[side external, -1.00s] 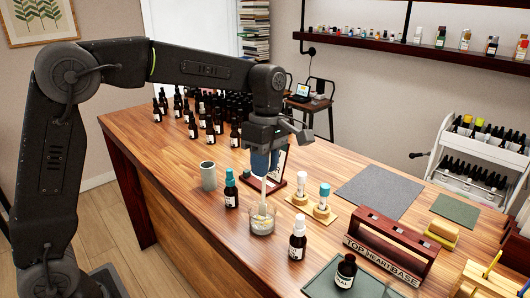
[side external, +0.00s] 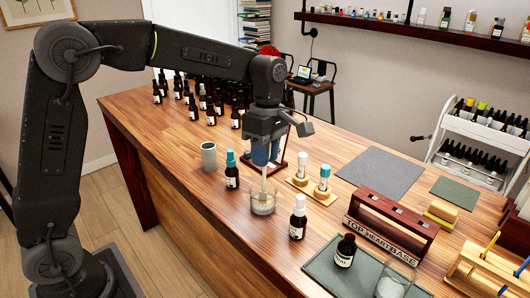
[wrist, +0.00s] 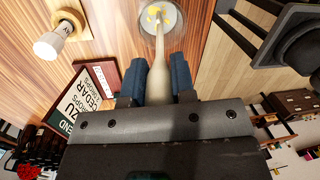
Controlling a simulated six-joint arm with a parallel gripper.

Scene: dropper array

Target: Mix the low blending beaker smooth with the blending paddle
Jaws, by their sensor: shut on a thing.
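My gripper (side external: 265,155) is above the low blending beaker, pointing down, with its blue fingers shut on the pale blending paddle (side external: 263,184). The paddle hangs roughly upright, its lower end inside the low clear glass beaker (side external: 263,205) on the wooden counter. In the wrist view the paddle (wrist: 158,65) runs from between the blue fingertips (wrist: 158,82) into the beaker (wrist: 160,20). Separate yellow patches show in the pale contents there. Whether the paddle tip touches the bottom is hard to tell.
A teal-capped bottle (side external: 232,172) and a grey cup (side external: 209,156) stand left of the beaker. A white-capped bottle (side external: 298,217) is close at right. Two droppers on wooden stands (side external: 323,182) are behind right. A labelled rack (side external: 392,228) and tray (side external: 320,264) lie farther right.

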